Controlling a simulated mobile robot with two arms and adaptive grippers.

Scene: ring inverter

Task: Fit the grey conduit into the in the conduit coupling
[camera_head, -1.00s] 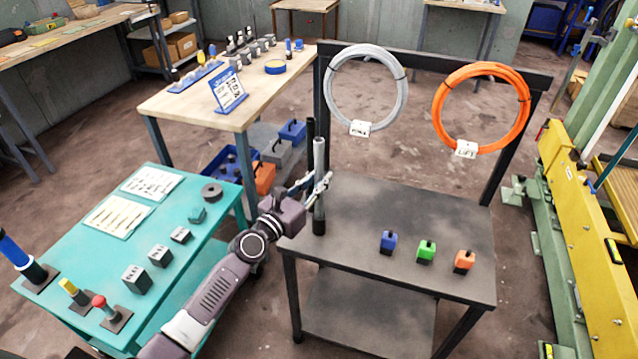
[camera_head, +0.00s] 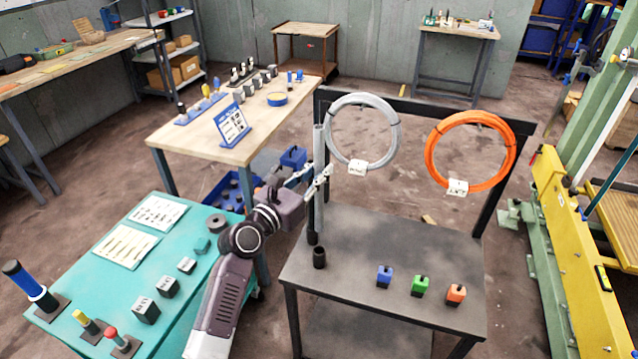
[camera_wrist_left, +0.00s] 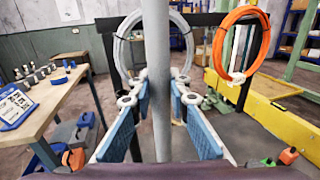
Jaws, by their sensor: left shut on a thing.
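The grey conduit (camera_head: 319,215) is a long, upright tube above the black table. My left gripper (camera_head: 318,183) is shut on it around mid-length; the wrist view shows the blue-padded fingers (camera_wrist_left: 161,98) on either side of the conduit (camera_wrist_left: 158,45). A short black open-topped cylinder, which looks like the conduit coupling (camera_head: 319,258), stands on the table's left part. The conduit's lower end appears just above and behind it, apart from it. A dark piece (camera_head: 312,238) shows beside that lower end, partly hidden. My right gripper is not in view.
A teal table (camera_head: 185,240) is left. The black table's middle is clear.

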